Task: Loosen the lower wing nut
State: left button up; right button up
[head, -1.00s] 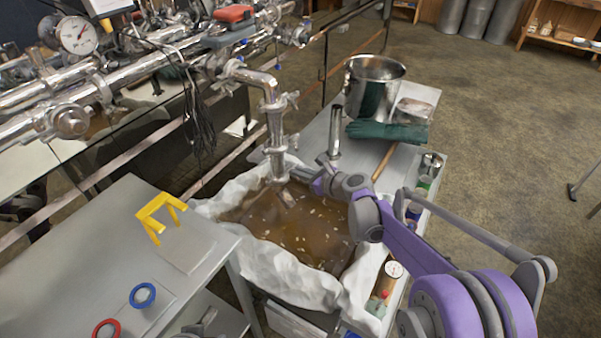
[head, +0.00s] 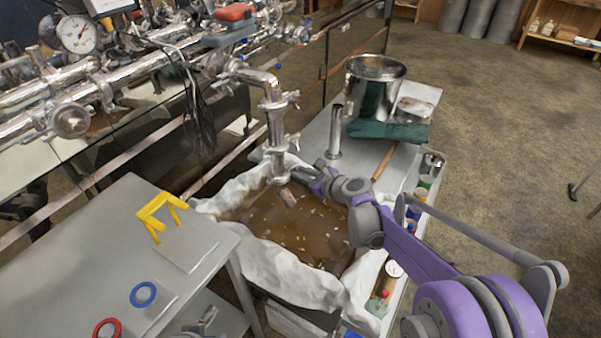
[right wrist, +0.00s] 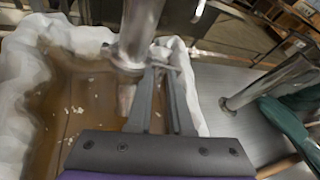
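A shiny steel pipe (head: 275,120) drops from the pipework into a white-lined pan. It has clamp joints. The upper clamp's wing nut (head: 291,97) sticks out to the right. The lower wing nut (head: 293,141) is small, on the right side of the lower clamp. My right gripper (head: 300,170) is just below and right of that clamp, above the brown liquid. In the right wrist view its fingers (right wrist: 163,72) have a narrow empty gap and lie beside the pipe's lower flange (right wrist: 124,58). I see no contact with the nut. A grey part at the head view's bottom edge may be my left gripper (head: 205,322).
The lined pan (head: 255,262) holds brown liquid with pale bits. A short upright tube (head: 335,130), a steel pot (head: 372,90) and green gloves (head: 390,131) are on the bench behind. A grey table (head: 90,255) holds a yellow bracket (head: 160,212) and blue (head: 143,294) and red rings.

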jog(key=v, duration=1)
jog(key=shift+p, duration=0.4)
